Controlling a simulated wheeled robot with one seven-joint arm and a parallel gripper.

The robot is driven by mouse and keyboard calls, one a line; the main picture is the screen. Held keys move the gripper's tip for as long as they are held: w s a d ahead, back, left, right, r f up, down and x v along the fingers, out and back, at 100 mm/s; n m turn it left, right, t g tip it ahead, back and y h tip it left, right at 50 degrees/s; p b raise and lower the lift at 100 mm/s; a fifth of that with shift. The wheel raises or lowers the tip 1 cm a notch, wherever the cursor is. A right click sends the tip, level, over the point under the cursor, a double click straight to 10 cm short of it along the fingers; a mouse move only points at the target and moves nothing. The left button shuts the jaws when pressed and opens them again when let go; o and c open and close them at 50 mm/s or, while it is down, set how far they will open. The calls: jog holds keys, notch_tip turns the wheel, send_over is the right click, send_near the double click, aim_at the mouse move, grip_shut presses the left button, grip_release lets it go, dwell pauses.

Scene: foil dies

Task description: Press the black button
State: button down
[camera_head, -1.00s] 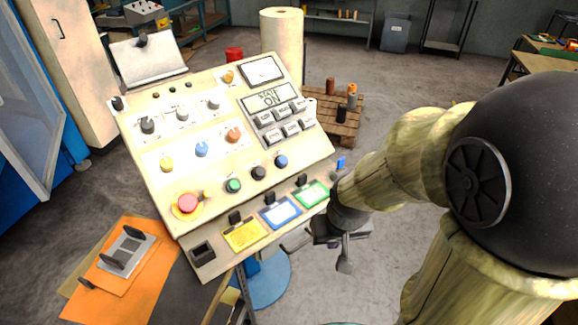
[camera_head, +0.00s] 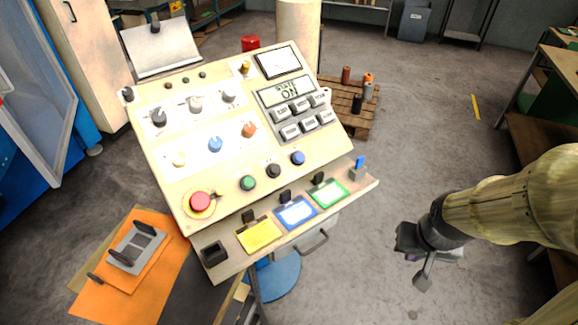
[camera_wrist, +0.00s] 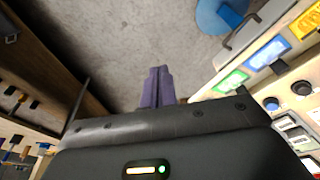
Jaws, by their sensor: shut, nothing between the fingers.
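The black button (camera_head: 273,171) is a small round push button on the sloped face of a cream control console (camera_head: 215,240). It sits between a green button (camera_head: 248,183) and a blue button (camera_head: 298,158). The black button also shows at the right of the wrist view (camera_wrist: 302,87). My gripper (camera_head: 412,258) is over the floor to the right of the console, well apart from the button. In the wrist view its purple fingers (camera_wrist: 157,88) are together, with nothing between them, pointing at bare floor.
A red emergency button (camera_head: 201,202) is left of the green button. Yellow (camera_head: 258,236), blue (camera_head: 296,213) and green (camera_head: 329,194) framed cards line the console's lower ledge. A pallet with spools (camera_head: 340,115) stands behind. The floor between my gripper and the console is clear.

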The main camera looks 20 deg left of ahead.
dwell(0.3)
jog(key=w+a+n+t+y+p, duration=0.2)
jog(key=w+a+n+p, duration=0.1)
jog(key=w+a+n, duration=0.4)
jog(key=w+a+n+t+y+p, duration=0.1)
jog(key=w+a+n+t+p, duration=0.25)
jog(key=w, duration=0.55)
jog(key=w+a+r+n+y+p, duration=0.1)
jog(key=a+n+y+p, duration=0.2)
jog(key=a, duration=0.6)
jog(key=a+r+n+y+p, duration=0.1)
jog(key=a+n+y+p, duration=0.2)
jog(key=a+n+y, duration=0.4)
jog(key=a+n, duration=0.1)
jog(key=a, duration=0.2)
jog(key=shift+w+a+r+n+y, duration=0.25)
jog(key=shift+w+a+n+y, duration=0.05)
jog(key=shift+w+n+y, duration=0.1)
jog(key=shift+f, duration=0.1)
